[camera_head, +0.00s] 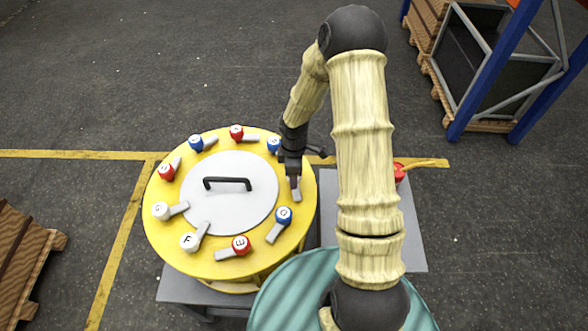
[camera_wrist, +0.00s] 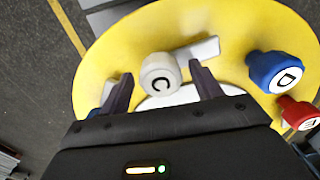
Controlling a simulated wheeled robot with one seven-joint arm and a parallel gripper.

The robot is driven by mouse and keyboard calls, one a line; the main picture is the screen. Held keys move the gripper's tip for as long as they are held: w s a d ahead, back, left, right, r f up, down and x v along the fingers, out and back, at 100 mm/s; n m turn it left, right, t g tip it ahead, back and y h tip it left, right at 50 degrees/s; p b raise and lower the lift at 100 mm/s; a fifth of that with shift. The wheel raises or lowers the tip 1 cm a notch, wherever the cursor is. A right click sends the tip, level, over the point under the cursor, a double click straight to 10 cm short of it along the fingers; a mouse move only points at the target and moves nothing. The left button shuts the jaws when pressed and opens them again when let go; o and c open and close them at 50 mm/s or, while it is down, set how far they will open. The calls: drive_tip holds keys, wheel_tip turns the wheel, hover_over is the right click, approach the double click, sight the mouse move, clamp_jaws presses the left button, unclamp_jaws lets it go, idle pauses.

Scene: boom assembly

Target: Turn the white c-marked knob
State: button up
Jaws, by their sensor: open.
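The white knob marked C (camera_wrist: 160,82) shows in the wrist view, with its pale lever (camera_wrist: 198,50) reaching up and right from it on the yellow round panel (camera_wrist: 110,62). My gripper (camera_wrist: 162,80) is open, with one dark finger on each side of the C knob. I cannot tell whether a finger touches it. In the head view my gripper (camera_head: 292,178) is over the right side of the yellow panel (camera_head: 163,237) and hides most of the C knob. The end of its lever (camera_head: 296,195) shows below the fingers.
Blue knob D (camera_head: 284,215) and red knob E (camera_head: 240,244) sit just below; a blue knob (camera_head: 273,144) is above. Several other lettered knobs ring the panel. A black handle (camera_head: 228,182) stands on the central grey disc. A grey table (camera_head: 411,240) is at right.

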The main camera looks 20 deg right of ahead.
drive_tip(key=shift+r, duration=0.1)
wheel_tip(320, 180, up, 17)
drive_tip(key=b, duration=0.1)
drive_tip(key=shift+r+b, duration=0.15)
drive_tip(key=shift+b, duration=0.15)
drive_tip(key=shift+s, duration=0.1)
idle(0.4)
drive_tip(key=s+r+m+t, duration=0.1)
drive_tip(key=s+m+t, duration=0.1)
drive_tip(key=s+m, duration=1.2)
drive_tip(key=shift+s+a+m+t, duration=0.2)
drive_tip(key=shift+a+m+t, duration=0.1)
drive_tip(key=shift+a, duration=0.1)
drive_tip(key=shift+r, duration=0.1)
idle(1.4)
